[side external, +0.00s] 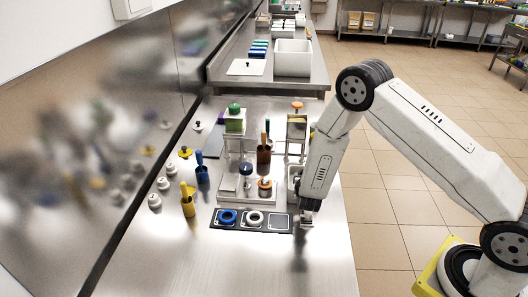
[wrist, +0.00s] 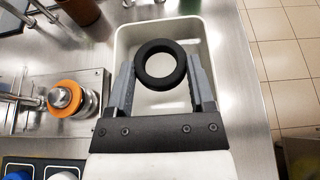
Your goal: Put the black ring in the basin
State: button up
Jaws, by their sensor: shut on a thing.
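The black ring (wrist: 160,65) is held between the two fingertips of my gripper (wrist: 162,72) in the wrist view. Its flat face and open hole are turned to the camera. The white basin (wrist: 122,48) lies behind and below the ring in that view, with its floor showing through the hole. In the side external view my gripper (side external: 307,218) points down at the right of the bench, and the ring cannot be made out there. The basin (side external: 292,180) is partly hidden behind my arm in that view. The height of the ring above the basin is hard to judge.
A metal fixture with an orange ring (wrist: 68,97) stands left of the basin. The front bench is clear.

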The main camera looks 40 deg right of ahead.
jog(key=shift+f, duration=0.25)
jog(key=o, duration=1.2)
jog(key=shift+r, duration=0.15)
jog(key=shift+r, duration=0.45)
jog(key=shift+s+a+r, duration=0.2)
jog(key=shift+s+a, duration=0.05)
jog(key=shift+a, duration=0.05)
jog(key=v, duration=1.1)
jog(key=shift+s+r, duration=0.1)
